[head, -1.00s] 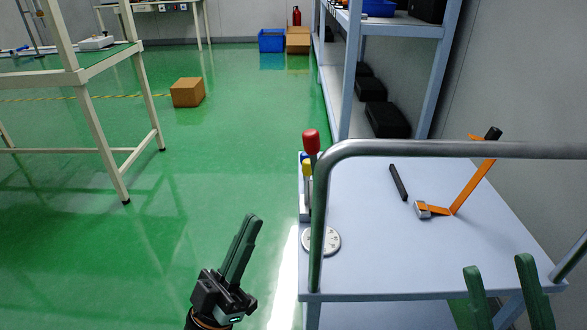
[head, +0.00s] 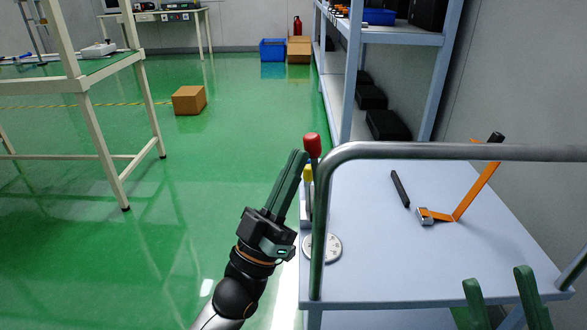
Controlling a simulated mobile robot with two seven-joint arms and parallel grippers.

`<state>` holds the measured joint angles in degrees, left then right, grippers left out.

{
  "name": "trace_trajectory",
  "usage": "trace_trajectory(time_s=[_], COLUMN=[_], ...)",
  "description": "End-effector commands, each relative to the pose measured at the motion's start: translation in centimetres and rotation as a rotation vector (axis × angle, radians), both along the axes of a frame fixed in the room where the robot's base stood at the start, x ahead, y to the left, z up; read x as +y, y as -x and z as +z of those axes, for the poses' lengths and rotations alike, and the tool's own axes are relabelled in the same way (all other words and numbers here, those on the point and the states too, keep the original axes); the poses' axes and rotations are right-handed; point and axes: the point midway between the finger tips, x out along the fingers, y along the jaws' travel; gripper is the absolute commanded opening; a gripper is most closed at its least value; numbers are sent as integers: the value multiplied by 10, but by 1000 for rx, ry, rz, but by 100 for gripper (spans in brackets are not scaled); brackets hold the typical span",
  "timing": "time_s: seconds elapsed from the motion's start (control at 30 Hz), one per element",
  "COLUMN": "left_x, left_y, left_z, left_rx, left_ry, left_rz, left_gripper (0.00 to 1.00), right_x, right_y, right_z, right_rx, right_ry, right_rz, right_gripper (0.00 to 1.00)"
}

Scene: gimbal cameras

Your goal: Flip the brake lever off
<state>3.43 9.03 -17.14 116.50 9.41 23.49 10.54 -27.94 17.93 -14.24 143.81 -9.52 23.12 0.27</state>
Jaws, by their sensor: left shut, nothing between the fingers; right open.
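A lever with a red knob (head: 312,145) stands upright at the left edge of the cart, with a yellow part (head: 308,174) below it. Its lower part is partly hidden by the cart's handrail and my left gripper. I cannot tell which of these is the brake lever. My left gripper (head: 299,156) is shut and empty, its fingertips just left of the red knob; whether they touch it I cannot tell. My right gripper (head: 498,280) is open and empty at the lower right, over the cart's near side.
The grey cart top (head: 375,235) carries a round white disc (head: 321,248), a black rod (head: 399,188) and an orange folding tool (head: 470,195). A metal handrail (head: 440,151) crosses above it. A shelf rack (head: 352,90) stands behind.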

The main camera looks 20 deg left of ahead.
Motion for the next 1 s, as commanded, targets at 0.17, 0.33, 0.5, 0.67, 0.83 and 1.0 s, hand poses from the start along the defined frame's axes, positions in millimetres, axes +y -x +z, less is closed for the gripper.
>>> trace_trajectory(time_s=[0.17,0.33,0.5,0.67,0.83,1.0], left_x=[0,-2,-6,-10,-11,-11], left_y=[0,-1,-2,-3,-3,-3], left_z=[0,5,11,10,6,6], left_rx=[0,9,31,45,51,50], left_ry=[0,-29,-105,-158,-174,-173], left_rz=[0,0,0,0,0,0], left_gripper=[0,0,0,0,0,0], right_x=[0,1,0,-4,-5,-5], right_y=[0,0,3,2,2,2], right_z=[0,13,38,53,53,52], right_rx=[0,-4,-32,-51,-53,-49], right_ry=[1,5,24,31,34,34], right_rz=[1,-1,-14,-43,-55,-55], right_gripper=[47,47,47,47,47,47])
